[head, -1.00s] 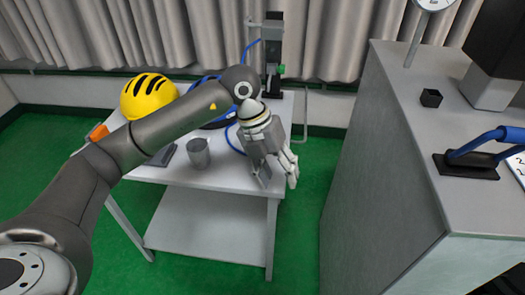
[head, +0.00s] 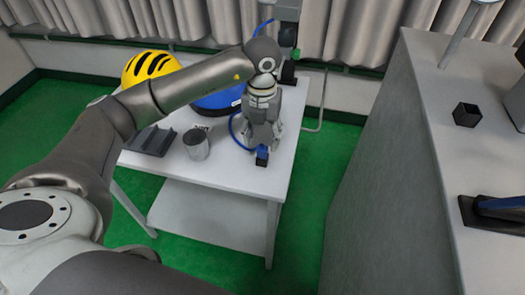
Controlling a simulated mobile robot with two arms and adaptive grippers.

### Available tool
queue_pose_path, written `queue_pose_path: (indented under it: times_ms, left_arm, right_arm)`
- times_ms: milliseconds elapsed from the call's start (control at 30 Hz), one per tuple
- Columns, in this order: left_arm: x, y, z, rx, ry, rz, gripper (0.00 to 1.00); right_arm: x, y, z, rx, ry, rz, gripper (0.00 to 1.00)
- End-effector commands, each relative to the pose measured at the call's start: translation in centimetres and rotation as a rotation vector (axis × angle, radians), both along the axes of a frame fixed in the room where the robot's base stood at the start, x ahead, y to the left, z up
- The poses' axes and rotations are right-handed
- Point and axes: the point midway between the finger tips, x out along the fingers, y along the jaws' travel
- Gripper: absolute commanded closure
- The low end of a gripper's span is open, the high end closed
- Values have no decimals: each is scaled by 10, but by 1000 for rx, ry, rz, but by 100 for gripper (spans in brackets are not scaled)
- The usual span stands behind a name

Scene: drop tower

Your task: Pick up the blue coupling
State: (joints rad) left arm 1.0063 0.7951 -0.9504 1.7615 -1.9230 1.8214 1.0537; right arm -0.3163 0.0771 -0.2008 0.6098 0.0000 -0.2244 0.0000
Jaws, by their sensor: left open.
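The blue coupling (head: 262,152), a small blue piece with a dark end, is at the front right part of the white table (head: 225,228). A blue hose (head: 233,130) curves down toward it from behind. My left gripper (head: 261,143) points down over the table right at the coupling, open. Its fingers hide part of the coupling. I cannot tell whether they touch it. My right gripper is not in view.
A grey cup (head: 196,144), a dark grey tray (head: 151,141), a yellow helmet (head: 150,67) and a blue round object (head: 218,101) are on the table. A grey cabinet (head: 400,190) stands to the right, with a small black box (head: 467,115) on top.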

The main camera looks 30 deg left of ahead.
Motion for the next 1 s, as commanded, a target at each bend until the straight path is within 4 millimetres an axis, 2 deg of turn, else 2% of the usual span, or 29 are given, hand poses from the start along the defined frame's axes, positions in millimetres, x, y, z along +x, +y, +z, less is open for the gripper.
queue_pose_path:
  times_ms: [133,300,400,667,900,967,1000]
  left_arm:
    - [-2,0,-15,1,4,0,50]
    - [-3,-1,-41,0,4,0,50]
    - [-3,-1,-50,0,2,-1,50]
    - [-2,-1,-53,0,0,-1,50]
    - [-2,-1,-53,0,0,-1,81]
    - [-2,-1,-53,0,0,-1,89]
    - [-2,-1,-53,0,0,-1,89]
  right_arm:
    - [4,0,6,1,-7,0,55]
    - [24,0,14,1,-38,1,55]
    - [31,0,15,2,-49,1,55]
    - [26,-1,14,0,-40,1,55]
    - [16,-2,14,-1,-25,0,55]
    - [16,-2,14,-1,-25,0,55]
    - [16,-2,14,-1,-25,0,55]
